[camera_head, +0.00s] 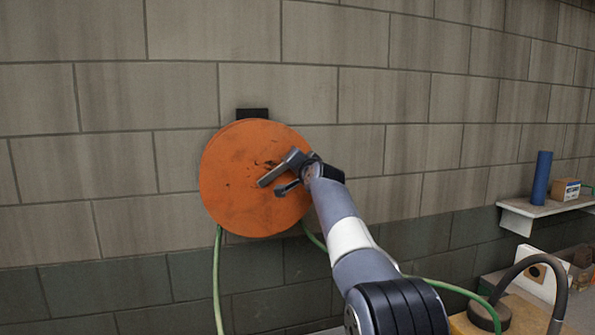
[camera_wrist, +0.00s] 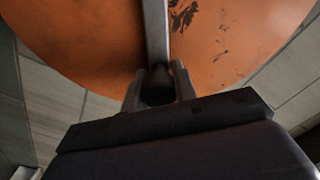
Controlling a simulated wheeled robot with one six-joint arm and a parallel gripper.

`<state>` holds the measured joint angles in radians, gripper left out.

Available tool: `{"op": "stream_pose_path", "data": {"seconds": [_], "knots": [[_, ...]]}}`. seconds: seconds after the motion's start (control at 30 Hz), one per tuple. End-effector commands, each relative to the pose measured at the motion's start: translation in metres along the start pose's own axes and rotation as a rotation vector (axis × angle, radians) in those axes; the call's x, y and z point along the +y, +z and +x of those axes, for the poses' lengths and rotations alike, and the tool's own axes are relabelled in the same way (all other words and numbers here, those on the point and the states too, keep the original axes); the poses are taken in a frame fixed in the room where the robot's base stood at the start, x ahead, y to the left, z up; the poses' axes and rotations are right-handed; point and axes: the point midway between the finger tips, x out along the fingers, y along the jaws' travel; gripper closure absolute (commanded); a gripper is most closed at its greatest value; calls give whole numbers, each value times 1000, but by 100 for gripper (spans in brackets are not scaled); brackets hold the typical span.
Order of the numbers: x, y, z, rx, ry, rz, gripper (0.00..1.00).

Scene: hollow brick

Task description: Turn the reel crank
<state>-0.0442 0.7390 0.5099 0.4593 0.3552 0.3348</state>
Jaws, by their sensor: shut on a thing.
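The orange round reel (camera_head: 228,180) hangs on the block wall. It fills the top of the wrist view (camera_wrist: 80,40). Its grey crank arm (camera_head: 277,170) runs from near the reel's middle up and to the right. In the wrist view the crank arm (camera_wrist: 156,35) comes straight down from the top edge to a dark knob (camera_wrist: 157,84). My gripper (camera_wrist: 158,90) is shut on this knob, one finger on each side. In the head view my gripper (camera_head: 298,174) is at the crank's outer end and partly hides the knob.
A green hose (camera_head: 217,280) hangs from the reel. A shelf (camera_head: 545,206) at right holds a blue cylinder (camera_head: 541,178) and a small box (camera_head: 565,189). Below it are a grey curved pipe (camera_head: 540,262) and a white panel (camera_head: 540,275). The wall left of the reel is bare.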

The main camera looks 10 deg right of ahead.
Motion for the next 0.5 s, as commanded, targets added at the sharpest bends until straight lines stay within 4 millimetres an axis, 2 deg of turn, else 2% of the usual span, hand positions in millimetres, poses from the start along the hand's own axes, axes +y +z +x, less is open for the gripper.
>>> {"op": "stream_pose_path", "data": {"seconds": [0.5], "knots": [[-49,3,1,-4,-2,-490,100]]}}
